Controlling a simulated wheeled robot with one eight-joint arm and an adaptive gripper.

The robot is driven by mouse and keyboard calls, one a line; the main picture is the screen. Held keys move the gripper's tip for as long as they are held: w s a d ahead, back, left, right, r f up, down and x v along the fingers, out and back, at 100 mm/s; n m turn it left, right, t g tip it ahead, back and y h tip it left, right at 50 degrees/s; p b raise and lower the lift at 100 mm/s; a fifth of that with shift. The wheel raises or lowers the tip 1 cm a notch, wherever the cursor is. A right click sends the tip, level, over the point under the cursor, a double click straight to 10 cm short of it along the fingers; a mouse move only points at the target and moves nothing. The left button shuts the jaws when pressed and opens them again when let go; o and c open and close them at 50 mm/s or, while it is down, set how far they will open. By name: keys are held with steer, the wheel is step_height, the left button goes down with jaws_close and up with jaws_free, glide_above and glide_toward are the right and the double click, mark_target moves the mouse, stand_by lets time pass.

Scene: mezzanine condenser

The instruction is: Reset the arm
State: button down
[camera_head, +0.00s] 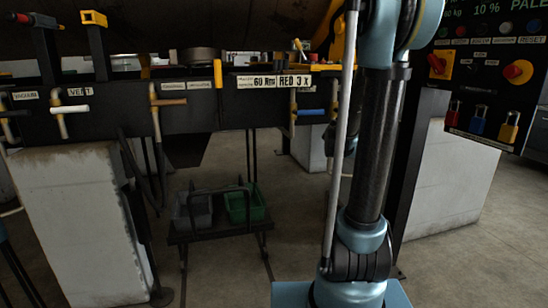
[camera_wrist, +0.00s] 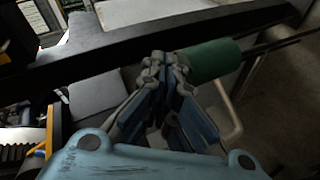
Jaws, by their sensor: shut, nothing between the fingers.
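My gripper (camera_wrist: 166,68) shows in the wrist view, its linked fingers drawn together at the tips with nothing held between them. A green cylinder (camera_wrist: 214,60) lies just right of the fingertips in the picture; I cannot tell whether they touch. A long dark beam (camera_wrist: 90,72) runs across behind the fingers. In the head view my arm rises on the right side of the picture, and my gripper is out of sight there.
A dark rail (camera_head: 200,112) with labels and hanging tools crosses the head view. A cart (camera_head: 218,232) holds a grey bin (camera_head: 192,212) and a green bin (camera_head: 245,205). A control panel (camera_head: 490,75) with padlocks hangs at right. Pale blocks (camera_head: 80,225) stand on the floor.

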steer(key=s+a+f+g+y, duration=0.1)
steer(key=s+a+f+y, duration=0.2)
steer(key=s+a, duration=0.4)
steer(key=s+a+f+m+g+y, duration=0.1)
steer(key=s+a+f+y, duration=0.3)
steer(key=s, duration=1)
steer(key=s+a+f+g+y, duration=0.3)
steer(key=s+a+f, duration=0.3)
steer(key=s+a, duration=0.4)
steer(key=shift+s+f+m+y, duration=0.3)
steer(key=shift+f+m+y, duration=0.1)
steer(key=shift+y, duration=0.3)
